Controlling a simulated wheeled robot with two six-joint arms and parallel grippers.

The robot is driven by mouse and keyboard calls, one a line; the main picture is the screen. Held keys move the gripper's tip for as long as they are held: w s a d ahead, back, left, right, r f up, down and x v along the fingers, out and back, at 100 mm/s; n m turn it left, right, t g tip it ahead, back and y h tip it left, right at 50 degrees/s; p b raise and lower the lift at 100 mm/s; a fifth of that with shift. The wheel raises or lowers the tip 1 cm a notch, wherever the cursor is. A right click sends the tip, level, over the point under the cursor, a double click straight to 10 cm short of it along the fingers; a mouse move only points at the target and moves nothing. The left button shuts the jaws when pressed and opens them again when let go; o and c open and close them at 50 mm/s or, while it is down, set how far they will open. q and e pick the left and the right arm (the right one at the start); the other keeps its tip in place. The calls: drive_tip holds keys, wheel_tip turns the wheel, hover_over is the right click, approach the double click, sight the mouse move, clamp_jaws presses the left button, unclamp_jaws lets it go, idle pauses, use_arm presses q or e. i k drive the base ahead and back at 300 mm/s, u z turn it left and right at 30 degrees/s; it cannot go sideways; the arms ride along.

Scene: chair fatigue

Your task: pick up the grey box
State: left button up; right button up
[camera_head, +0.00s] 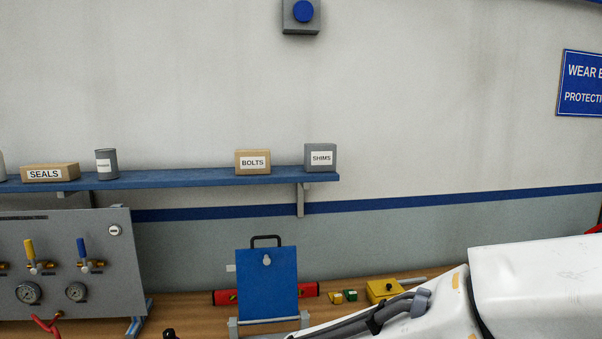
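A small grey box (321,157) labelled SHIMS stands upright at the right end of the blue wall shelf (200,179). Nothing touches it. My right arm's white links come in at the lower right of the head view, below and to the right of the box. Its gripper does not show. My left gripper is also out of the picture.
On the shelf stand a tan BOLTS box (253,162), a grey can (106,162) and a SEALS box (50,172). Below are a gauge panel (70,262), a blue plate with a handle (267,284) and a yellow box (384,290) on the wooden bench.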

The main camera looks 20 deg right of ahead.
sight(322, 157)
drive_tip(key=z, duration=2.35)
drive_tip(key=i, duration=1.55)
drive_tip(key=u, duration=1.8)
